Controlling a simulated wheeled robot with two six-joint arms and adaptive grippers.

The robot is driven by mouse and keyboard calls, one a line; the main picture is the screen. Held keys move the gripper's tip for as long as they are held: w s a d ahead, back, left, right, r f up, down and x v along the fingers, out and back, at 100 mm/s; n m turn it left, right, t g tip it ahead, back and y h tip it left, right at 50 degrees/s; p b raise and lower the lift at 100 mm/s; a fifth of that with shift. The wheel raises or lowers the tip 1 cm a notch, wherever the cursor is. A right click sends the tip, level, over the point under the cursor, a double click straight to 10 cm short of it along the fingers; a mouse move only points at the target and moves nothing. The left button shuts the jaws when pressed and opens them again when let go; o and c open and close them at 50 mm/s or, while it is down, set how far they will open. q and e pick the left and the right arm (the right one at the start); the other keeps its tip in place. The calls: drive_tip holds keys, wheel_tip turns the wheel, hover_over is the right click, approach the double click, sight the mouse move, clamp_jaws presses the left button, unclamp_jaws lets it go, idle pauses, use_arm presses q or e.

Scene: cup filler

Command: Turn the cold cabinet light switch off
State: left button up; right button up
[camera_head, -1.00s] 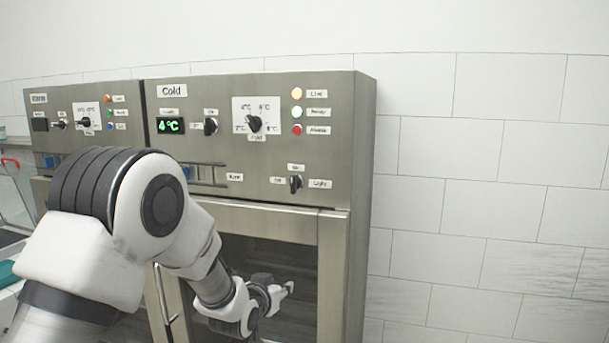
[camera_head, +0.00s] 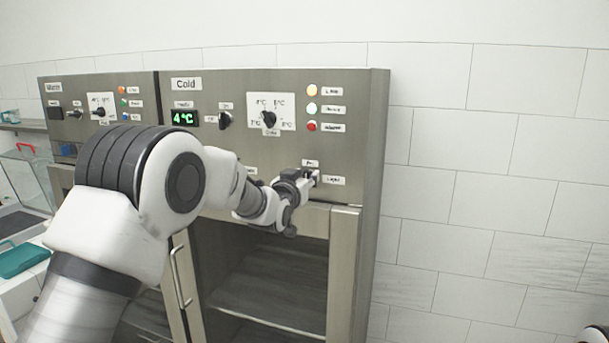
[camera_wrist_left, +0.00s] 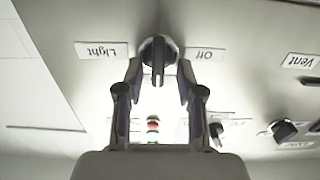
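The cold cabinet (camera_head: 345,140) fills the middle of the head view. Its light switch, a dark round knob (camera_wrist_left: 158,52) with a raised grip bar, sits between the "Light" label (camera_wrist_left: 102,50) and the "Off" label (camera_wrist_left: 206,54) in the wrist view, where the text is upside down. The bar points down in that picture, at neither label. My left gripper (camera_head: 311,176) is at the switch in the head view and hides most of it. Its fingers are apart in the wrist view (camera_wrist_left: 159,72), one tip on each side of the bar, with small visible gaps.
The temperature dial (camera_head: 269,119) and another knob (camera_head: 225,120) are above and left on the panel. Red, green and orange lamps (camera_head: 312,108) are above the switch. The glass door (camera_head: 270,280) is below. A warm cabinet (camera_head: 75,88) stands left.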

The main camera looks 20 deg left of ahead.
use_arm(q)
drive_tip(key=shift+d, duration=0.15)
clamp_jaws()
drive_tip(key=shift+f+n, duration=0.1)
drive_tip(key=shift+n, duration=0.2)
drive_tip(key=n+b, duration=0.2)
drive_tip(key=shift+a+f+n, duration=0.1)
drive_tip(key=shift+a+n, duration=0.1)
drive_tip(key=shift+n, duration=0.1)
drive_tip(key=n+b, duration=0.1)
drive_tip(key=n, duration=0.2)
drive_tip(key=shift+a+n+b, duration=0.15)
drive_tip(key=shift+n+b, duration=0.15)
drive_tip(key=shift+b, duration=0.1)
drive_tip(key=n, duration=0.2)
drive_tip(key=n+b, duration=0.1)
drive_tip(key=n, duration=0.2)
drive_tip(key=shift+a+f, duration=0.2)
drive_tip(key=n, duration=0.4)
drive_tip(key=n+b, duration=0.1)
drive_tip(key=n, duration=0.1)
drive_tip(key=shift+a+f, duration=0.1)
drive_tip(key=shift+f, duration=0.15)
